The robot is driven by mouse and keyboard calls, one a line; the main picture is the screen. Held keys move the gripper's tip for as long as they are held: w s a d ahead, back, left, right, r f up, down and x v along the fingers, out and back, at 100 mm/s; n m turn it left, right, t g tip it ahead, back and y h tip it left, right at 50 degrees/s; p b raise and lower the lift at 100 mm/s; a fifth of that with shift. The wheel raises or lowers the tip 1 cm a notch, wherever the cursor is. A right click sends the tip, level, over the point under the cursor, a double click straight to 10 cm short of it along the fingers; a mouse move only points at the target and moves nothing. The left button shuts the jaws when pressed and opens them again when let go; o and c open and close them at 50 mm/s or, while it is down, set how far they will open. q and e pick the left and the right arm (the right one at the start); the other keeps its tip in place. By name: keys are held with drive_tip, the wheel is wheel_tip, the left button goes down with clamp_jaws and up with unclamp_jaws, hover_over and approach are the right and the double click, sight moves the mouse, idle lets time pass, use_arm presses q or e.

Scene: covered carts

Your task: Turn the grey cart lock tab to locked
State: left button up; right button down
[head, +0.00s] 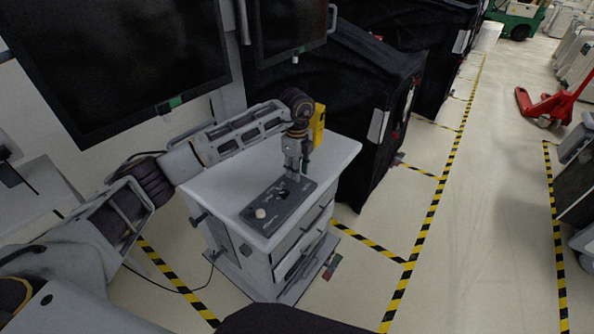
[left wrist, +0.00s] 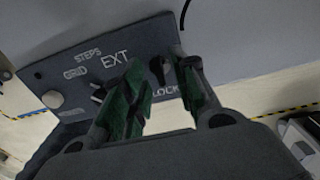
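A dark grey control panel (head: 261,222) lies on top of the light grey cart (head: 208,190). It fills the upper left of the left wrist view (left wrist: 135,40), with the words STEPS, EXT and LOCK on it. A small dark tab (left wrist: 157,70) stands by the word LOCK, seen in the gap between my left fingers; I cannot tell its setting. My left gripper (head: 293,172) points down over the panel's far end. In the left wrist view its green-padded fingers (left wrist: 162,80) are apart, on either side of the tab, with no clear contact. My right gripper is not in view.
A pale round knob (head: 260,213) and a small lever (left wrist: 98,92) are also on the panel. A dark monitor (head: 110,60) hangs at the left. Black covered carts (head: 340,100) stand behind. Open floor with striped tape lies to the right, with a red pallet jack (head: 550,105).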

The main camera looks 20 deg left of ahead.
use_arm(q)
drive_tip(key=shift+f, duration=0.55)
drive_tip(key=shift+c, duration=0.3)
drive_tip(key=c, duration=0.5)
clamp_jaws()
